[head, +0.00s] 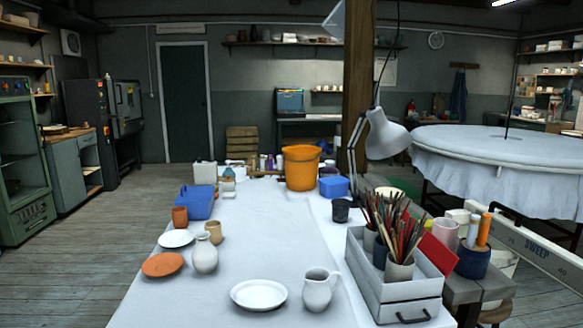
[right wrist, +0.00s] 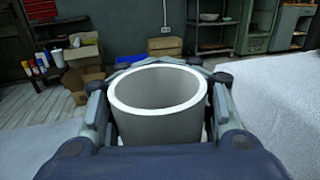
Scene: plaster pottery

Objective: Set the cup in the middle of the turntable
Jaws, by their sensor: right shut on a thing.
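A pale grey-white, open-topped cup (right wrist: 160,128) fills the middle of the right wrist view, with its wide rim up and its inside looking empty. My right gripper (right wrist: 158,100) is shut on it, with one finger on each side of its wall. The cup's base is hidden behind the gripper body. Neither gripper shows in the head view. A large round white top (head: 490,142) with a draped cloth and a thin upright rod stands at the right of the head view. I cannot tell whether it is the turntable.
A long white table (head: 215,290) holds a white jug (head: 318,290), a white plate (head: 258,294), a vase (head: 204,254), a terracotta plate (head: 163,265), an orange bucket (head: 301,170) and a crate of brushes (head: 395,290). A lamp (head: 385,135) overhangs its right side.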

